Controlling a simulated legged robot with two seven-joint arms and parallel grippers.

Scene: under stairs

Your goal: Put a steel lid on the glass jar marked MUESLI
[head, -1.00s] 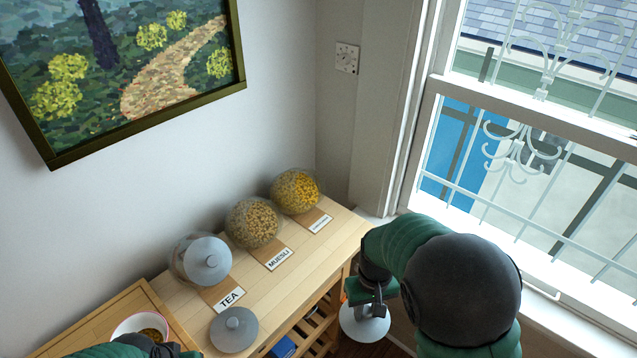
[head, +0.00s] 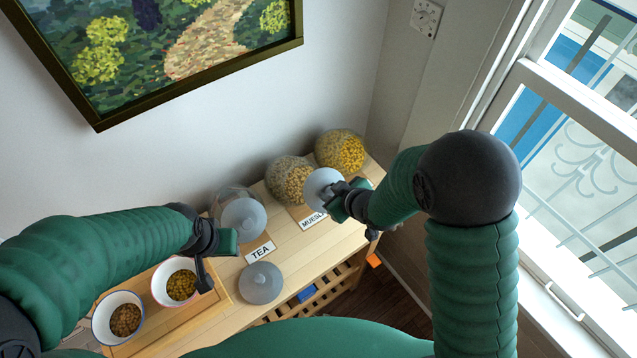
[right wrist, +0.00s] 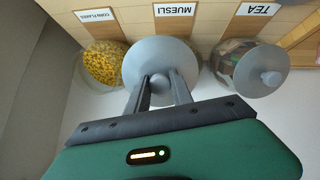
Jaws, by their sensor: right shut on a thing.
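The MUESLI jar (head: 287,178) is a round glass jar of pale flakes, standing between the TEA jar (head: 225,201) and the jar of yellow flakes. My right gripper (head: 334,192) is shut on the knob of a steel lid (head: 318,181), which overlaps the right side of the MUESLI jar in the head view. In the right wrist view the lid (right wrist: 143,66) hides that jar behind the MUESLI label (right wrist: 175,9); I cannot tell whether they touch. A second steel lid (head: 261,284) lies on the table. My left gripper (head: 216,268) is near the tray; its jaw opening is unclear.
The TEA jar wears a steel lid (head: 243,219). The corn flakes jar (head: 340,151) is open at the far right, near the wall. Two bowls (head: 119,318) (head: 175,282) stand on a wooden tray (head: 214,304) at left. A window is at right.

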